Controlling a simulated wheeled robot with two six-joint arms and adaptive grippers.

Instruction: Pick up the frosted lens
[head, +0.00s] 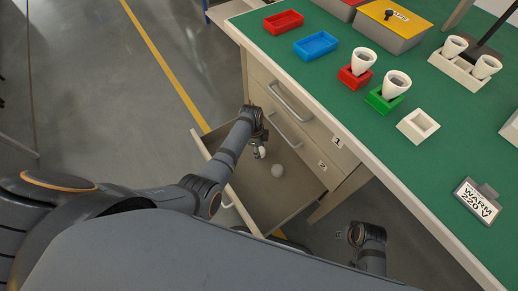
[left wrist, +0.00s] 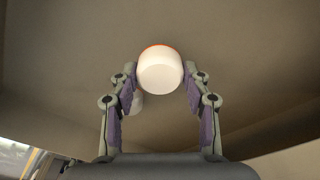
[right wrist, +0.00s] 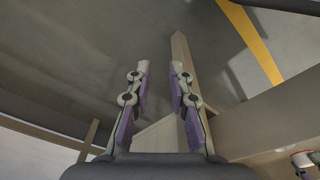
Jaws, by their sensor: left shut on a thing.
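My left gripper (head: 260,152) reaches down into the open drawer (head: 299,194). In the left wrist view its fingers (left wrist: 160,78) are shut on a white rounded piece (left wrist: 161,74) with an orange-red rim, which looks like the frosted lens. Its far end is hidden. A second pale round thing (head: 277,170) lies on the drawer floor close by; in the left wrist view a pale thing (left wrist: 137,103) shows partly behind the left finger. My right gripper (right wrist: 160,68) is open and empty, low beside the bench.
An empty white holder (head: 418,126) and a sign (head: 478,202) stand nearer the edge. Closed drawer fronts are above the open drawer.

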